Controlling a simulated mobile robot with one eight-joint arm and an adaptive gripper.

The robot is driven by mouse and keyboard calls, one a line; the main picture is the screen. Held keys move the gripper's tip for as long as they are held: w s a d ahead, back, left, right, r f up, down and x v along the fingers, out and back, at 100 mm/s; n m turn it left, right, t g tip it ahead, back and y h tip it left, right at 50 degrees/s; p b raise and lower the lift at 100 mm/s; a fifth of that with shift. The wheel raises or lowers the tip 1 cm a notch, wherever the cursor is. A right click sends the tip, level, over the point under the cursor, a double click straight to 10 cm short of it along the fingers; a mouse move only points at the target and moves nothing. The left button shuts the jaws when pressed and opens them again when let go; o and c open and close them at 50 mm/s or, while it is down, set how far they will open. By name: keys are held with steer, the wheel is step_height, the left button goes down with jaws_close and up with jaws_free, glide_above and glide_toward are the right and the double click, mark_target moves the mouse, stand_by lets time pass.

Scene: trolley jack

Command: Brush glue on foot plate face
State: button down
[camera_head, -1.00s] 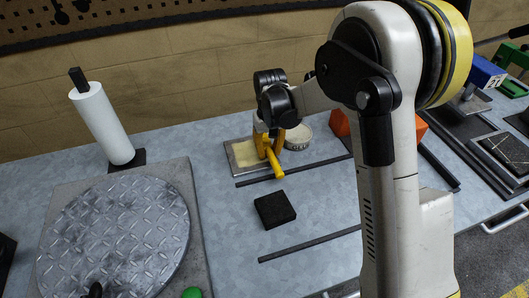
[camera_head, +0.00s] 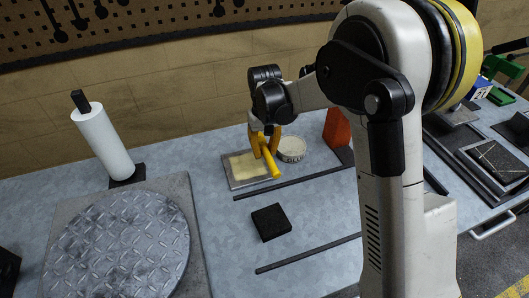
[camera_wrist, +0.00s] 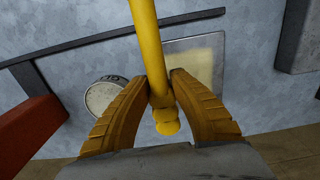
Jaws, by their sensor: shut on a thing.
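My gripper (camera_head: 264,143) has yellow fingers shut on a yellow-handled tool (camera_head: 269,162), seemingly the brush. It is over the back right part of a shallow tray (camera_head: 232,183) with a pale yellow layer. In the wrist view the tool's yellow handle (camera_wrist: 146,40) runs between the fingers (camera_wrist: 160,100); its bristles cannot be made out. A round tin (camera_head: 291,149) with a lettered label, perhaps the glue, stands right of the tray. A black square block (camera_head: 271,222) lies in front. A round diamond-tread plate (camera_head: 125,245) lies at left; which piece is the foot plate is unclear.
A white paper roll (camera_head: 103,143) stands at the left. Dark strips (camera_head: 300,180) cross the bench beside the block. An orange block (camera_head: 337,128) is behind my arm. Bare bench lies between the plate and the block.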

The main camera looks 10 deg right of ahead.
mark_target(268, 164)
steer(key=s+p, duration=0.1)
steer(key=s, duration=0.1)
steer(key=s+p, duration=0.1)
steer(key=s, duration=0.1)
steer(key=s+p, duration=0.1)
steer(key=s, duration=0.1)
steer(key=shift+s+r, duration=0.25)
steer(key=shift+r, duration=0.1)
steer(key=shift+s+f, duration=0.1)
steer(key=shift+s, duration=0.15)
steer(key=shift+f, duration=0.15)
steer(key=shift+f+b, duration=0.1)
steer(key=shift+b, duration=0.25)
step_height(268, 164, down, 6)
steer(key=b, duration=0.4)
steer(key=shift+r, duration=0.2)
steer(key=shift+f+b, duration=0.6)
steer(key=shift+b, duration=0.15)
steer(key=shift+d, duration=0.15)
